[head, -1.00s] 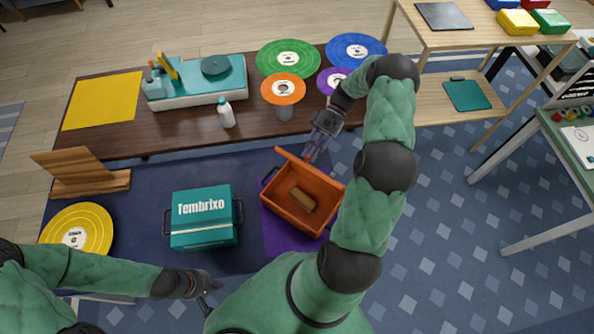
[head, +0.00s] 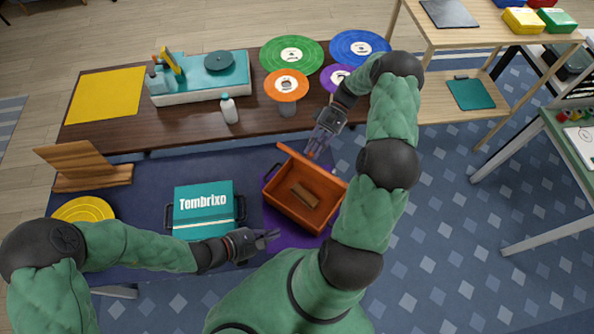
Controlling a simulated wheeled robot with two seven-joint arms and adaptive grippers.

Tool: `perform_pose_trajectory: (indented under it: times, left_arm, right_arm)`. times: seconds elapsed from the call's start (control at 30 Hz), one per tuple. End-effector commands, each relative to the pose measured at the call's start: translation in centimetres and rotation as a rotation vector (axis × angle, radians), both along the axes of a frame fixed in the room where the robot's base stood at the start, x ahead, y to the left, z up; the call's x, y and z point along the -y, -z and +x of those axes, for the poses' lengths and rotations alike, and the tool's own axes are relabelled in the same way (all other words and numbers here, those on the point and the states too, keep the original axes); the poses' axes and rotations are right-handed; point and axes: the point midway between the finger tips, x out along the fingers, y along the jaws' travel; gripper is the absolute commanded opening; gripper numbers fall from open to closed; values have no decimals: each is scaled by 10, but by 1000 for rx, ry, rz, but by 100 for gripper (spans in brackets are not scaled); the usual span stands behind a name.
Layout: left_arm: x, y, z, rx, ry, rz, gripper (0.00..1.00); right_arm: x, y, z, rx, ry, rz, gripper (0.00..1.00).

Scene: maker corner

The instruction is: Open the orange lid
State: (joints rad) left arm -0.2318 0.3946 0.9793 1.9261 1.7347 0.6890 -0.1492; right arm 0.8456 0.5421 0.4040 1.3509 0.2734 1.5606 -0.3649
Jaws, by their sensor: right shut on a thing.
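The orange box (head: 290,215) stands on the dark blue mat with a purple patch under it. Its orange lid (head: 298,159) is swung up at the back, so the inside shows, with a small brown block (head: 305,195) lying in it. My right gripper (head: 316,153) is shut on the raised lid near its right end; the fingertips are small and partly blurred. My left gripper (head: 271,239) is open and empty, just left of the box's front, between it and the teal box.
A teal box (head: 205,200) with dark handles stands left of the orange box. Behind are a white bottle (head: 229,109), a teal record player (head: 205,85) and several coloured discs. A wooden stand (head: 85,170) and yellow disc (head: 83,209) are at left.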

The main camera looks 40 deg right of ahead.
Motion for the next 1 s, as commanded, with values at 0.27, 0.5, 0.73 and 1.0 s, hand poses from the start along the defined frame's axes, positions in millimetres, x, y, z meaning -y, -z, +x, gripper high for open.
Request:
perform_pose_trajectory:
  times: [0.27, 0.5, 0.73, 1.0]
  left_arm:
    - [40, -31, 38, -11, -277, -163, 0]
    - [49, -44, 60, 1, -415, -235, 0]
    - [60, -42, 66, 4, -436, -245, 0]
    - [101, -28, 75, 4, -433, -244, 0]
  right_arm:
    - [0, -1, 0, 1, 0, 2, 0]
    - [0, -1, 0, 0, 0, 1, 0]
    - [0, -1, 0, 0, 0, 1, 0]
    - [0, -1, 0, 0, 0, 1, 0]
